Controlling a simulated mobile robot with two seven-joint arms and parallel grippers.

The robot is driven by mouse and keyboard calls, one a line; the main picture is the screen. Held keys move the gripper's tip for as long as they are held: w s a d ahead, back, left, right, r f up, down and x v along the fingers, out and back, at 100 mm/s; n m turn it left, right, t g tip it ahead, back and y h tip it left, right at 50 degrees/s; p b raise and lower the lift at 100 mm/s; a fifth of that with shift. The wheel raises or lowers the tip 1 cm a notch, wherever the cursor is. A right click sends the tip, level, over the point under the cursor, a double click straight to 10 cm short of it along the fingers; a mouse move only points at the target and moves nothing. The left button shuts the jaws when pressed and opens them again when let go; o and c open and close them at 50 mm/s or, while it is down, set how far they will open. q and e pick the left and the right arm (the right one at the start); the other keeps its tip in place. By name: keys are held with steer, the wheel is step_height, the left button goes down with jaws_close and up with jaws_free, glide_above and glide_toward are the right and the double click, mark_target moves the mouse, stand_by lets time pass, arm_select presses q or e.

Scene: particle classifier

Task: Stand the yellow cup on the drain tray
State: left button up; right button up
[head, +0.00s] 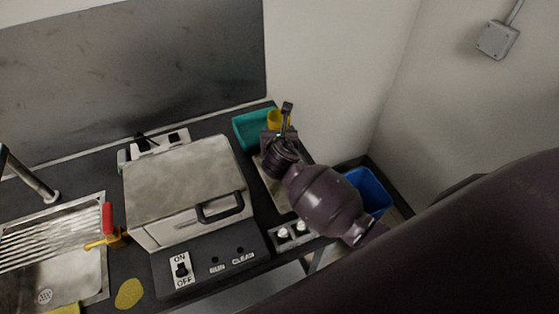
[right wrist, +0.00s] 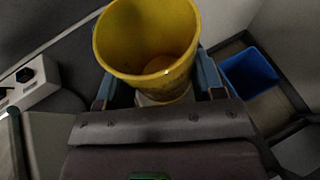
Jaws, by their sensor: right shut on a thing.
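The yellow cup (head: 273,118) is at the far right end of the counter, in front of the teal bin. My right gripper (head: 284,122) is shut on it. In the right wrist view the cup (right wrist: 147,62) sits between the two blue-grey fingers of the gripper (right wrist: 160,85), its open mouth showing and some brownish residue inside. The ribbed metal drain tray (head: 45,236) is at the far left, beside the sink basin. Its surface looks bare. My left gripper is not in view.
A metal box machine (head: 185,185) with a black handle stands between cup and drain tray. A red-handled yellow tool (head: 108,222) is at the tray's right edge. A tap (head: 30,178) rises behind it. A teal bin (head: 250,130) is by the wall; a blue bin (head: 370,190) stands right.

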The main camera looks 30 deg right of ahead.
step_height(320, 180, down, 11)
steer(key=shift+f+b, duration=0.15)
steer(key=shift+b, duration=1.05)
steer(key=shift+f, duration=0.15)
steer(key=o, duration=1)
steer(key=shift+s+r, duration=0.15)
steer(key=shift+r, duration=0.1)
steer(key=p+v, duration=0.1)
steer(key=v, duration=1)
steer(key=shift+s+a, duration=0.25)
steer(key=shift+s, duration=0.05)
